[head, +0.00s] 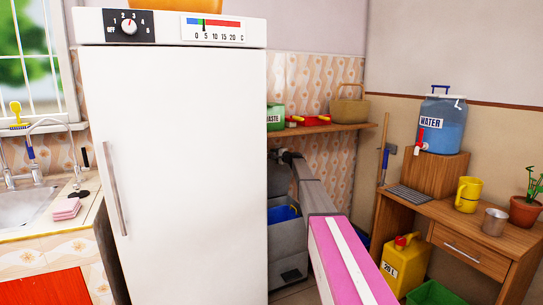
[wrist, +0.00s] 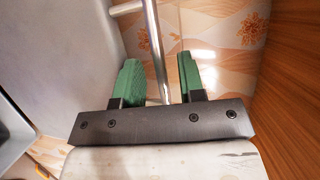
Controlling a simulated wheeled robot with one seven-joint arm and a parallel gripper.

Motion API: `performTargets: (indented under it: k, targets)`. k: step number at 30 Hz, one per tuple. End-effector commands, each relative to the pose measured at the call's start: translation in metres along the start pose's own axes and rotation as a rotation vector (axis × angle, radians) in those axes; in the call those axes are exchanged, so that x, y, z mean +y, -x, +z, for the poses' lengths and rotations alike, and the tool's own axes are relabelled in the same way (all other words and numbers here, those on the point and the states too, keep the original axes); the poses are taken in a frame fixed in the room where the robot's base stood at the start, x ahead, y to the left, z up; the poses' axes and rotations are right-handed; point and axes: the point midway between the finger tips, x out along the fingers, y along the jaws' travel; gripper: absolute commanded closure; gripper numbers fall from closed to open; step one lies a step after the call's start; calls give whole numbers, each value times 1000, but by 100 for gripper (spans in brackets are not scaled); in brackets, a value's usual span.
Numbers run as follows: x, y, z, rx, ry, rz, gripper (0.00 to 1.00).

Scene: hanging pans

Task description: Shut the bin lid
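The grey bin (head: 288,243) stands on the floor right of the fridge, with a blue liner (head: 283,214) showing at its open top. The grey lid (head: 278,178) stands raised at the back of the bin, partly hidden by the fridge and my arm. In the wrist view the lid (wrist: 65,60) fills the left side, with a metal bar handle (wrist: 153,50) beside it. My gripper (wrist: 163,85) has green fingers, apart, one on each side of the bar. The right finger shows a gap to the bar; whether the left touches it I cannot tell. In the head view my gripper (head: 285,155) is small and dark.
The white fridge (head: 185,150) stands close left of the bin. A wooden shelf (head: 325,128) above holds a green waste box (head: 275,117) and a basket (head: 349,107). A yellow canister (head: 404,266) and a wooden desk (head: 450,225) are at the right.

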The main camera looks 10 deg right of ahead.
Motion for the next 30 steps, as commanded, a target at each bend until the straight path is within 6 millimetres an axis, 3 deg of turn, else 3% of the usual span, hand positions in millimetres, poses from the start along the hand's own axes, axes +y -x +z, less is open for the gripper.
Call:
performTargets:
  k: [4,13,17,25,30]
  targets:
    - [0,-17,-2,1,0,0,64]
    - [0,-19,0,2,0,0,64]
    - [0,-19,0,1,0,0,100]
    - [1,-16,1,1,3,-7,100]
    - [4,0,9,1,19,-50,100]
